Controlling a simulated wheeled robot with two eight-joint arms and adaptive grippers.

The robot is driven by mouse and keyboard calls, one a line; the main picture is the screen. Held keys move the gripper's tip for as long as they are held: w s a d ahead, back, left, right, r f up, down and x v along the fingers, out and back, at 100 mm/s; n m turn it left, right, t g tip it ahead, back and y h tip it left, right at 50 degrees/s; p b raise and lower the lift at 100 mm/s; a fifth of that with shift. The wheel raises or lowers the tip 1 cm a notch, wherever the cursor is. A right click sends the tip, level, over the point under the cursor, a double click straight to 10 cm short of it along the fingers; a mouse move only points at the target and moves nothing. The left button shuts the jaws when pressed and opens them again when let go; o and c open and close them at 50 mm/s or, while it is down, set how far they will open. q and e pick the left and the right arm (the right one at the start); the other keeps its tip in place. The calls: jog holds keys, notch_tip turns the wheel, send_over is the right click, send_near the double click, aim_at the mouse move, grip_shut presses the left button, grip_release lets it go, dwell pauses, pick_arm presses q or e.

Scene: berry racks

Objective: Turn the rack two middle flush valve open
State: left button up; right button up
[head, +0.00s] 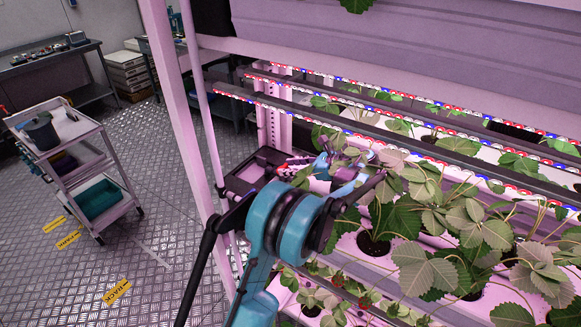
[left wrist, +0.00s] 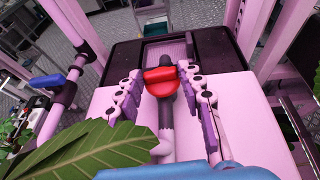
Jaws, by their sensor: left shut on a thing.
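The flush valve with its red handle (left wrist: 160,77) sits on a dark upright stem joined to a pale pipe, in front of a black tray. In the left wrist view my left gripper (left wrist: 161,84) has one purple finger on each side of it and is shut on the red handle. In the head view the left gripper (head: 291,166) is small, beside the rack post, and its hold is hard to make out behind my arm. The handle's exact angle is unclear. My right gripper is not in view.
Strawberry plants (head: 440,220) crowd the rack shelf on the right, and a large leaf (left wrist: 95,150) covers the lower left of the wrist view. A pink rack post (head: 178,110) stands close to my arm. A trolley (head: 75,150) stands on the open floor left.

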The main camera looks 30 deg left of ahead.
pick_arm(q)
jog(key=shift+w+a+n+g+h+p, duration=0.15)
jog(key=shift+n+g+p, duration=0.25)
jog(key=shift+n+g, duration=0.5)
jog(key=shift+w+d+n+g+h+p, duration=0.1)
jog(key=shift+w+n+g+h+p, duration=0.25)
jog(key=shift+n+g, duration=0.5)
jog(key=shift+a+n+g+h+p, duration=0.1)
jog(key=shift+n+g+p, duration=0.45)
jog(key=shift+g, duration=0.5)
jog(key=o, duration=1.2)
jog(key=shift+c, duration=0.2)
notch_tip(320, 180, up, 10)
